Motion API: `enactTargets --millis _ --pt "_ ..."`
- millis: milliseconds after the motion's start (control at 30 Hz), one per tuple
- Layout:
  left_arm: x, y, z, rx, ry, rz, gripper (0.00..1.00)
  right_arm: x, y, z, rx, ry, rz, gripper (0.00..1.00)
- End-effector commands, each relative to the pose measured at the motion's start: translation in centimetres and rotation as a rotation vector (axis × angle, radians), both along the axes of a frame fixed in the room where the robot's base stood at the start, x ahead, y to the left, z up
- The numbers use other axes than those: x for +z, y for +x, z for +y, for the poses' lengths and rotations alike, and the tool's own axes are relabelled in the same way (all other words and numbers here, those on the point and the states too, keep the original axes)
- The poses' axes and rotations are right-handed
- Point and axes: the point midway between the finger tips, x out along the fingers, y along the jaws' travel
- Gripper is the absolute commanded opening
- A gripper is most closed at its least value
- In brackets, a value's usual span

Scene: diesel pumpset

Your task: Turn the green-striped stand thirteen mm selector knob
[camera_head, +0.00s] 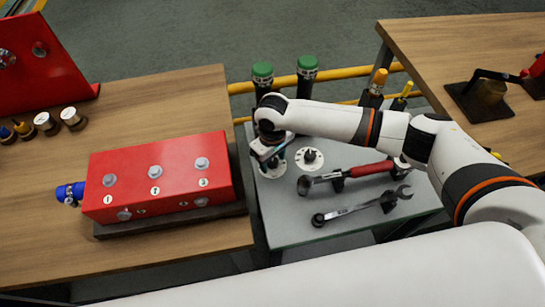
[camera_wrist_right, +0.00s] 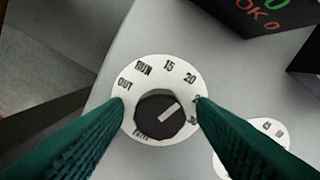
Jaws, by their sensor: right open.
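In the wrist view a black selector knob (camera_wrist_right: 160,116) with a pale pointer sits on a round white dial plate (camera_wrist_right: 128,75) marked OUT, RUN, 15, 20 and more. Its pointer aims to the upper right. My right gripper (camera_wrist_right: 160,101) is open, its green fingers on either side of the knob; contact cannot be told. In the head view my right gripper (camera_head: 268,153) points down over the left dial (camera_head: 272,173), which it partly hides. A second dial (camera_head: 310,158) with a dark knob lies to its right. I cannot read stripes or thirteen mm marks. My left gripper is out of view.
The grey table (camera_head: 290,226) also holds a red-handled wrench (camera_head: 350,172), a steel spanner (camera_head: 358,208) and green-capped posts (camera_head: 307,66) at the back. A red numbered block (camera_head: 137,180) stands on the wooden bench to the left. A dark lettered box (camera_wrist_right: 250,22) is near the gripper.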

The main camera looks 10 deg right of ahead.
Motion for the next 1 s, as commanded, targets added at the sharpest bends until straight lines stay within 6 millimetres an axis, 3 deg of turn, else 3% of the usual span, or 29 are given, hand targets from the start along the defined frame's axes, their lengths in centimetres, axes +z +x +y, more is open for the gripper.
enactTargets --millis 167,433,767,1000 --pt "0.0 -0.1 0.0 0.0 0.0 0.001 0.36 0.0 0.0 0.0 0.0 0.0 0.0 0.5" --pt "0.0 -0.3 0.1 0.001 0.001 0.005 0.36 0.0 0.0 0.0 0.0 0.0 0.0 0.07" --pt "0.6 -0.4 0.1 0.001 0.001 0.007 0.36 0.2 0.0 0.0 0.049 0.0 0.001 0.07" --pt "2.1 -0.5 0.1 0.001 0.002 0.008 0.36 0.4 0.0 0.1 0.199 0.001 0.003 0.07"
